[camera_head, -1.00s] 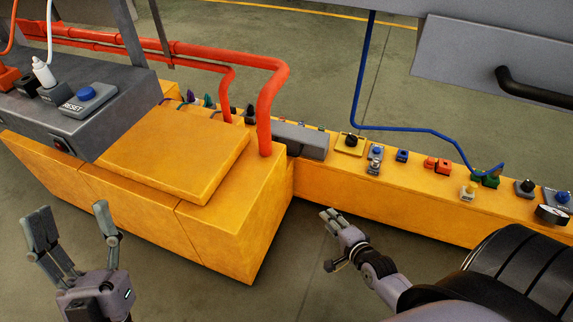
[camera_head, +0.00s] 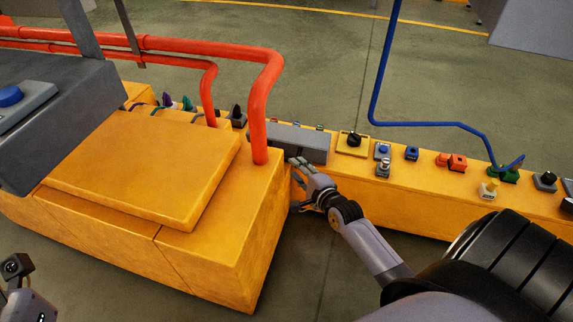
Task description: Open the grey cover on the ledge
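The grey cover (camera_head: 290,140) is a long dark grey box on top of the yellow ledge (camera_head: 345,182), just right of the thick red pipe. It looks closed, and what is under it is hidden. My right gripper (camera_head: 296,173) is just below the cover's front edge, in front of the ledge's face. Its fingers are spread apart with nothing seen between them. I cannot tell whether a fingertip touches the cover. My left gripper (camera_head: 14,278) is only partly in view at the lower left edge, and its fingertips are cut off.
A red pipe (camera_head: 261,110) rises left of the cover. A yellow box with a raised lid (camera_head: 145,165) stands to the left. Right of the cover are a black knob (camera_head: 354,139), a blue button (camera_head: 383,149) and red connectors (camera_head: 457,163).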

